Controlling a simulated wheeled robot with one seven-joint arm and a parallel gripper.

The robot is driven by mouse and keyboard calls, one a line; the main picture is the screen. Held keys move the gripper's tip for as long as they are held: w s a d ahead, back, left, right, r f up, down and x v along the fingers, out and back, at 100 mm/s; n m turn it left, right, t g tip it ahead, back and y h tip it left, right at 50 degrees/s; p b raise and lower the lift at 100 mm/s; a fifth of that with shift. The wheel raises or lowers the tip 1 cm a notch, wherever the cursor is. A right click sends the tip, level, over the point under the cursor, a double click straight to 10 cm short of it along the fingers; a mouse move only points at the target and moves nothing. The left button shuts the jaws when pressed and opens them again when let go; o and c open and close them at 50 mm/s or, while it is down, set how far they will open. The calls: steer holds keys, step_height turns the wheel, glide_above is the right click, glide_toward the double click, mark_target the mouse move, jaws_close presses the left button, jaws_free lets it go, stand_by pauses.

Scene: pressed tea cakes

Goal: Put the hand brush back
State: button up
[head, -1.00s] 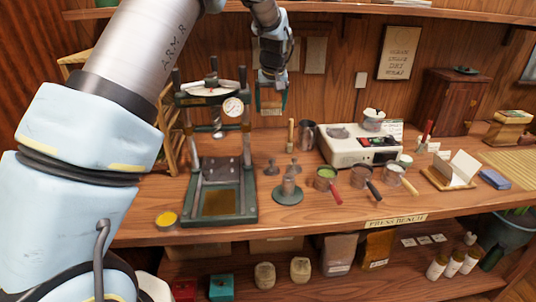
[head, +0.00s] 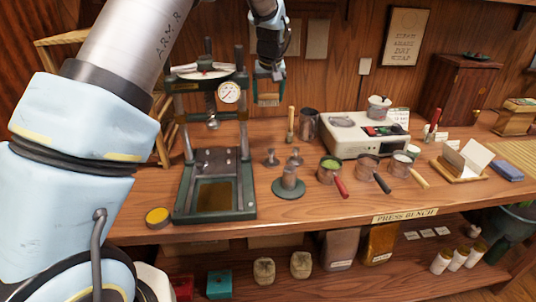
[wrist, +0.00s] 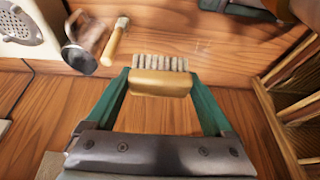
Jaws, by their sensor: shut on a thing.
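The hand brush (wrist: 160,82) has a yellow-tan wooden block and a row of pale bristles. In the wrist view it is held between the two green fingers of my gripper (wrist: 163,88), with the bristles facing away from the gripper body. In the head view my gripper (head: 268,95) hangs behind the press, near the wooden back wall. The brush is hard to make out there, partly hidden by the gripper and press. I cannot tell whether the brush touches the bench.
The press (head: 212,140) with its gauge stands close in front of my gripper. A wooden-handled tool (head: 291,125) and a metal cup (head: 309,126) stand to its right, beside the white scale (head: 362,135). A wooden rack (head: 165,140) is at the left.

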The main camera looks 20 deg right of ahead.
steer(key=b, duration=0.6)
glide_above(268, 147)
steer(key=s, duration=0.1)
step_height(268, 147, down, 7)
steer(key=f+p, duration=0.1)
steer(key=f, duration=0.4)
steer(key=f+p, duration=0.2)
steer(key=f, duration=0.2)
steer(key=shift+a+f, duration=0.2)
steer(key=shift+f, duration=0.15)
steer(key=shift+f, duration=0.1)
steer(key=o, duration=1)
steer(key=shift+o, duration=0.2)
steer(key=b+v, duration=0.2)
steer(key=v, duration=1)
steer(key=shift+b, duration=0.3)
